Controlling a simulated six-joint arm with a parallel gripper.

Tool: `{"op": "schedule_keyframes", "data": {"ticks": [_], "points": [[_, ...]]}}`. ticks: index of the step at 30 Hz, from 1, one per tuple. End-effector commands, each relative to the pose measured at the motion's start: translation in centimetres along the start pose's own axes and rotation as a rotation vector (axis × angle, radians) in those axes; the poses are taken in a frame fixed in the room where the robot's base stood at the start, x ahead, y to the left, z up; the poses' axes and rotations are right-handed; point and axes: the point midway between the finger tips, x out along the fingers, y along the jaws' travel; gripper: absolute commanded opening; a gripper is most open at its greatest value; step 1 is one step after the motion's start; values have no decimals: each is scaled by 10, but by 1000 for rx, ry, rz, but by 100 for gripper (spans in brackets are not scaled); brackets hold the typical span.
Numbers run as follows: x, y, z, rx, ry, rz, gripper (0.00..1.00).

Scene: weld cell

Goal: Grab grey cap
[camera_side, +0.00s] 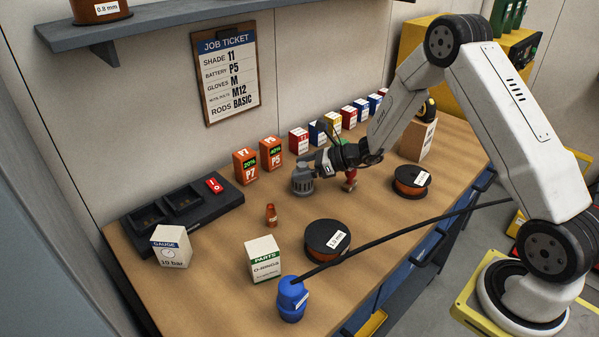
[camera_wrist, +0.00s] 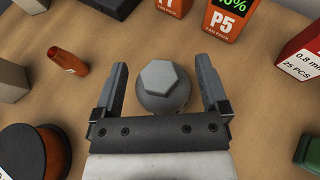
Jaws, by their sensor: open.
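The grey cap (camera_side: 302,182) stands on the wooden bench in front of the orange battery packs. In the wrist view the grey cap (camera_wrist: 165,88) shows its hexagonal top and round body. My gripper (camera_side: 316,166) is at the cap from its right side. In the wrist view my gripper (camera_wrist: 162,66) is open, with one finger on each side of the cap. A gap shows between each finger and the cap, so nothing is gripped. The cap's near lower side is partly hidden by the gripper's palm.
Orange battery packs (camera_side: 245,167) stand behind the cap. A small orange nozzle (camera_side: 271,214) is to the left, and a black spool (camera_side: 327,239) is in front. A red-capped object (camera_side: 350,180) stands close right of the gripper.

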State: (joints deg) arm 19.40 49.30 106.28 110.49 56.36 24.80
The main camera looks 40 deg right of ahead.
Motion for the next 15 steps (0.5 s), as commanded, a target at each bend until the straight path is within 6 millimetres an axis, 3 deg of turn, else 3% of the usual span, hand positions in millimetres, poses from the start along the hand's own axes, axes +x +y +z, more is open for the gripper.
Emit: {"op": "schedule_keyframes", "data": {"ticks": [15], "points": [[1, 0, 0, 1, 1, 0, 94]]}}
